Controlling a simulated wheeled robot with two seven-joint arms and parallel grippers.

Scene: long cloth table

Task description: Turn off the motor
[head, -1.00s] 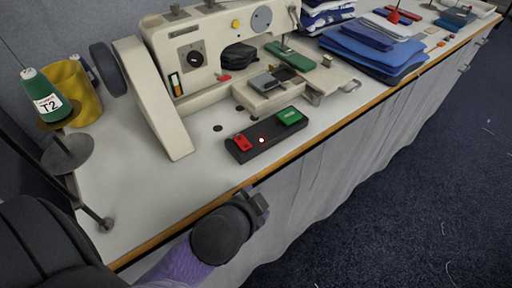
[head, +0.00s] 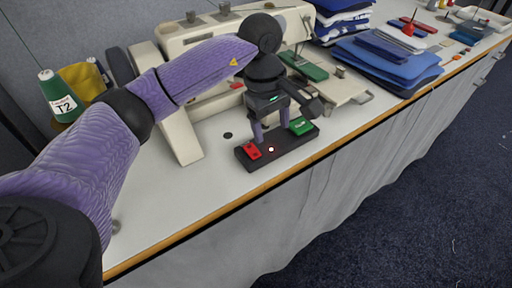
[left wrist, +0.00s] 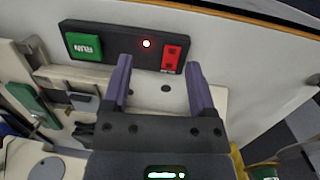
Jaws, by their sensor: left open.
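The black motor switch box (head: 280,151) lies on the table in front of the sewing machine. It has a red button (head: 253,151), a lit indicator light (head: 271,149) and a green button (head: 301,126). In the left wrist view the red button (left wrist: 171,57) and the red-glowing light (left wrist: 146,44) show between the fingers, and the green button (left wrist: 84,46) reads RUN. My left gripper (head: 270,132) is open and empty, fingers pointing down at the box; it also shows in the left wrist view (left wrist: 158,72). Whether the fingertips touch is unclear. My right gripper is out of view.
The cream sewing machine (head: 180,42) stands close behind the box, partly hidden by my left arm. A green thread cone (head: 58,98) is at the left. Folded blue cloth (head: 385,62) lies at the right. The table in front of the box is clear.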

